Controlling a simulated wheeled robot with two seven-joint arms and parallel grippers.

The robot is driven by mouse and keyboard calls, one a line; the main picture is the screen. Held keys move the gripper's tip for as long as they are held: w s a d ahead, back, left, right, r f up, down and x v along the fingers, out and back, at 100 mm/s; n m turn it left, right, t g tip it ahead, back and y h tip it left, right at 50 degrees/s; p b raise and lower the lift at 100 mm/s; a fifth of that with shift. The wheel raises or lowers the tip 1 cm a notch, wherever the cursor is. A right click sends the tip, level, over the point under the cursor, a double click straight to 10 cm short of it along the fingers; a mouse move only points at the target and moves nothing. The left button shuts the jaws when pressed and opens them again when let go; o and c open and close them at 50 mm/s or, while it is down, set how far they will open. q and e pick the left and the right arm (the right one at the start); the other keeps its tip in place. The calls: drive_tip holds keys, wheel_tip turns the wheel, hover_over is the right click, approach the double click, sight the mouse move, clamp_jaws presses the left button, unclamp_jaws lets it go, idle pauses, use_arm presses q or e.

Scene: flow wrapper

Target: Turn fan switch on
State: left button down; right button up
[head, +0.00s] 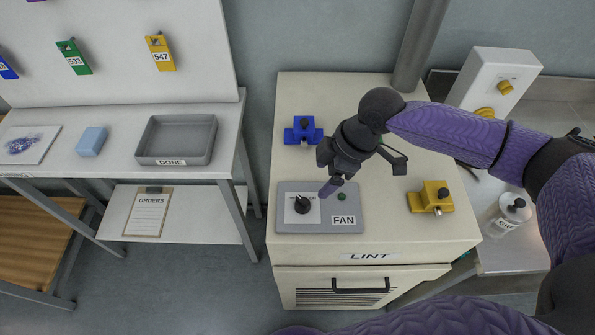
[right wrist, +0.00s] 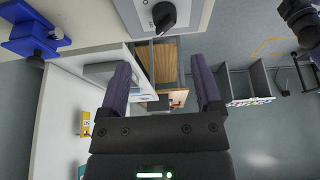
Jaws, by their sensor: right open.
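The fan switch is a black rotary knob (head: 302,204) on a white plate, set in a grey panel (head: 343,194) labelled FAN on top of the cream cabinet. A small dark green button or lamp (head: 341,196) sits to the right of the knob. My right gripper (head: 328,190) is open and empty, above the panel and just right of the knob in the head view. In the right wrist view the knob (right wrist: 164,14) shows at the top, beyond the two open fingers (right wrist: 160,85), and they appear apart from it. My left gripper is not in view.
On the cabinet (head: 300,255), a blue clamp-like block (head: 303,131) stands behind the panel and a yellow one (head: 431,197) to the right. A white bottle (head: 508,214) stands farther right. A grey DONE tray (head: 177,140) lies on the left table.

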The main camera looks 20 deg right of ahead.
sight(306, 200)
drive_tip(key=x, duration=0.3)
drive_tip(key=b+x, duration=0.1)
drive_tip(key=x, duration=0.4)
drive_tip(key=shift+s+a+f, duration=0.15)
drive_tip(key=shift+s+f, duration=0.15)
drive_tip(key=shift+f, duration=0.1)
drive_tip(key=shift+a+f+b, duration=0.15)
drive_tip(key=shift+f+b, duration=0.15)
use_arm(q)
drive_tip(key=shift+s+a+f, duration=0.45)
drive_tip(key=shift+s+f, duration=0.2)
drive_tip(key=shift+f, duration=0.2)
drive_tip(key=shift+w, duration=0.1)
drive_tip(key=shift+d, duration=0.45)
use_arm(e)
clamp_jaws()
